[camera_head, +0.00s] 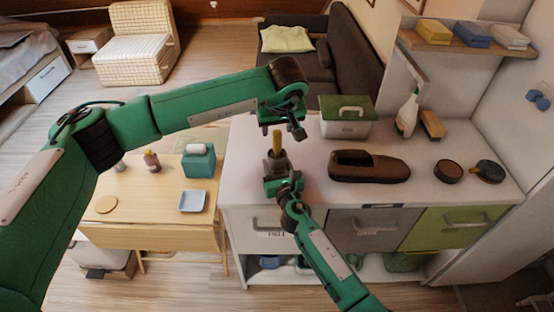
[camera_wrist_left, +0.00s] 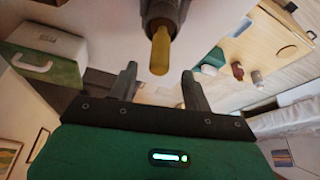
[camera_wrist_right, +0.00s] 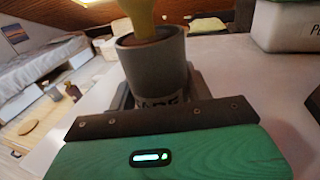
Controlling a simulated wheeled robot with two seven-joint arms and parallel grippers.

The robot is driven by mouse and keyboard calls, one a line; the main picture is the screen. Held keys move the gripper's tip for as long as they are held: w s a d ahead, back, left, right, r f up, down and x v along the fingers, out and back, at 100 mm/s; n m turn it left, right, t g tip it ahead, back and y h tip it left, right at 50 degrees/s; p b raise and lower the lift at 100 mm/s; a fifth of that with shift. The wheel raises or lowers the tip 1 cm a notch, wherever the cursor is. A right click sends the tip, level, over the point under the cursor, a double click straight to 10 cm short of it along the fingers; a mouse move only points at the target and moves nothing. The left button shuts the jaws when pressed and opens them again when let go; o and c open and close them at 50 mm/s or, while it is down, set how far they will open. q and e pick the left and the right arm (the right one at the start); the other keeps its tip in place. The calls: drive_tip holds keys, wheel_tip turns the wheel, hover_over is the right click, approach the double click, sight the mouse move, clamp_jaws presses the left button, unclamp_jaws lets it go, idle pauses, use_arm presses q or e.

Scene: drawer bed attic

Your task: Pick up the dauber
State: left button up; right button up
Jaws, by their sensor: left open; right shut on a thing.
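The dauber, seen as a yellow handle (camera_head: 277,144), stands upright in a grey cup (camera_head: 274,164) near the front left of the white counter; its lower part is hidden inside. My right gripper (camera_head: 278,180) is shut on the cup, which fills the space between its fingers in the right wrist view (camera_wrist_right: 155,68). Dark lettering on the cup is partly covered. My left gripper (camera_head: 281,128) is open and empty, just above the handle. In the left wrist view the handle (camera_wrist_left: 160,52) points toward the gap between the fingers, apparently not touching them.
On the counter (camera_head: 315,180) are a brown shoe (camera_head: 368,166), a round tin (camera_head: 447,171), a dark round item (camera_head: 488,171), a green-lidded box (camera_head: 345,117), a spray bottle (camera_head: 407,113) and a brush (camera_head: 432,124). A wooden table (camera_head: 140,215) stands left.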

sight(277, 132)
use_arm(q)
drive_tip(key=shift+x, duration=2.75)
drive_tip(key=shift+d, duration=0.1)
clamp_jaws()
